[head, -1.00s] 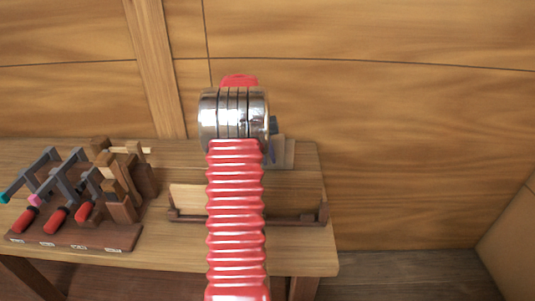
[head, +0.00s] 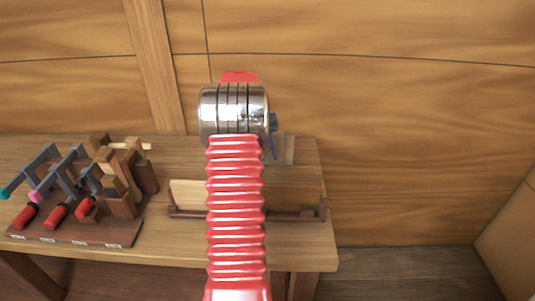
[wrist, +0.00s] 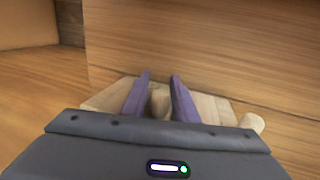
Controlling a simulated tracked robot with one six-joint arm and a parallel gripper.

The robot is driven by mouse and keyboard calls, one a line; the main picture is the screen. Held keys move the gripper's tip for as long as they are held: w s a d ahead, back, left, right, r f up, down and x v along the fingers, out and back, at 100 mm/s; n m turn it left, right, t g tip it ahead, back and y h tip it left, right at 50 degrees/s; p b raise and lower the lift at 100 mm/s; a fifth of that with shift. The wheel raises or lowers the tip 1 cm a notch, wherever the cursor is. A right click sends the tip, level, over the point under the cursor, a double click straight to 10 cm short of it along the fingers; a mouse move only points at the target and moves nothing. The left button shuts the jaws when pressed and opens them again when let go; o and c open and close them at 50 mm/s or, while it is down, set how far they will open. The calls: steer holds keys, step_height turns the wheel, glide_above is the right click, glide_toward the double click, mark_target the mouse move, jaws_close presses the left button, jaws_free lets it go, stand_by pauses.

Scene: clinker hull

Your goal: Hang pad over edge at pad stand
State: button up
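My gripper (wrist: 161,80) shows two purple fingers that stand apart in the wrist view, with a tan peg-like piece (wrist: 160,103) between them. I see no clear contact on it. Pale flat wooden pieces (wrist: 211,107) lie around the fingers, partly hidden by my gripper body; I cannot tell which is the pad. In the head view my arm hides most of the gripper, and a bluish finger shows beside a pale block (head: 287,150) at the bench's back. A low dark rack (head: 300,217), possibly the pad stand, has a pale board (head: 187,194) behind its rail, partly behind my arm.
A dark tool rack (head: 85,232) with several red-handled clamps and wooden blocks stands on the left of the bench (head: 160,251). The plank wall (head: 400,110) rises behind. The bench ends to the right of the low rack. Floor (head: 410,272) lies beyond.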

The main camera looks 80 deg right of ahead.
steer(key=shift+o, duration=1.3)
steer(key=v, duration=1.3)
steer(key=shift+r, duration=0.4)
steer(key=shift+w, duration=0.1)
